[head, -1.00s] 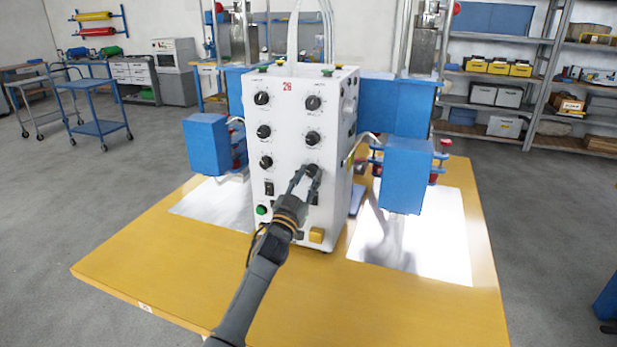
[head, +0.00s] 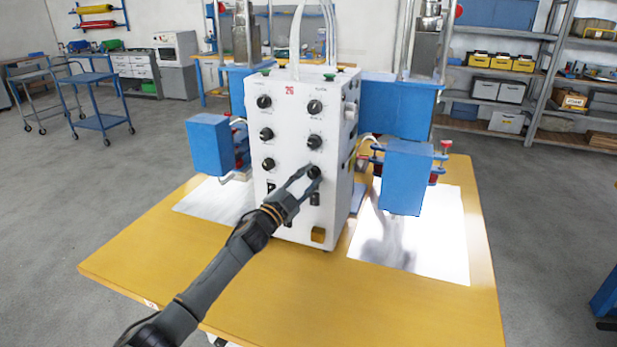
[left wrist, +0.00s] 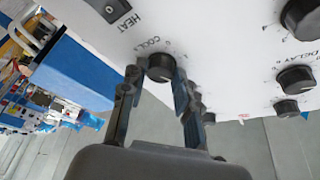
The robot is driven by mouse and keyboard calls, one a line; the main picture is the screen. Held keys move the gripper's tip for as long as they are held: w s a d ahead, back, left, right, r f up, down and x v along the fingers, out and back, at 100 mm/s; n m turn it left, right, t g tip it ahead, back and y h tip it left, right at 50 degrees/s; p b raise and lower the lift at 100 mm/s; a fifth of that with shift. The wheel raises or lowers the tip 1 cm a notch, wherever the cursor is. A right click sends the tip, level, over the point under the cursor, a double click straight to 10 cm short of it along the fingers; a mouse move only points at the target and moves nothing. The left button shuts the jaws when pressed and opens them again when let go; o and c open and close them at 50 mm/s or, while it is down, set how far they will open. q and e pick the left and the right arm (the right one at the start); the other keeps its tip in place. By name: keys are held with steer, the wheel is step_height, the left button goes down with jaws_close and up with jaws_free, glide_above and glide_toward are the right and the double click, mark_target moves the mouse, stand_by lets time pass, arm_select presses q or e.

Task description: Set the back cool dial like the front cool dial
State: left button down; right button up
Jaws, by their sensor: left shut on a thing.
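The white control box (head: 290,205) stands on the yellow table, with two columns of black dials on its face. My left gripper (head: 309,174) is shut on the lowest dial of the right column (head: 314,172). In the left wrist view its fingers (left wrist: 156,76) lie on both sides of this dial (left wrist: 160,66), and the print beside it reads COOL. The lowest dial of the left column (head: 268,164) is free of the gripper. The pointer settings of both dials are too small to read. My right gripper is not in view.
Blue press units (head: 208,145) and (head: 405,178) flank the box above bright sheets. A yellow button (head: 318,235) sits low on the box, and a black switch (head: 314,199) is just below the gripped dial. The table's front (head: 270,310) is clear beside my arm.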

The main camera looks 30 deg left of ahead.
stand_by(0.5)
arm_select(q)
steer(key=c, duration=1)
jaws_free()
steer(key=v, duration=1.2)
steer(key=shift+a, duration=0.1)
